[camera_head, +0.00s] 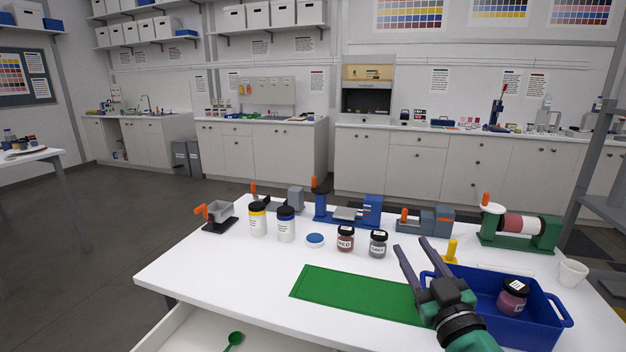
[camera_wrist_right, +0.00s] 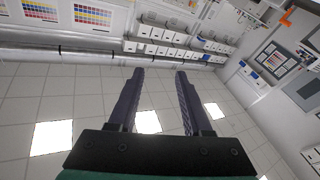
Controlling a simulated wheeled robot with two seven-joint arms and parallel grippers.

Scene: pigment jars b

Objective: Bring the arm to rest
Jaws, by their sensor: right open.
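My right gripper (camera_head: 420,262) is raised over the front right of the white table (camera_head: 215,285), between the green mat (camera_head: 345,294) and the blue bin (camera_head: 548,330). Its two dark fingers are spread, with nothing between them. In the right wrist view the open fingers (camera_wrist_right: 158,78) point toward the ceiling and wall shelves. My left gripper is not in view.
A dark-red jar (camera_head: 513,297) stands in the blue bin. Two black-lidded jars (camera_head: 345,240) (camera_head: 378,245) stand behind the mat, with white bottles (camera_head: 258,222) (camera_head: 286,227) to their left. Small machines line the back edge. A white cup (camera_head: 572,273) stands far right.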

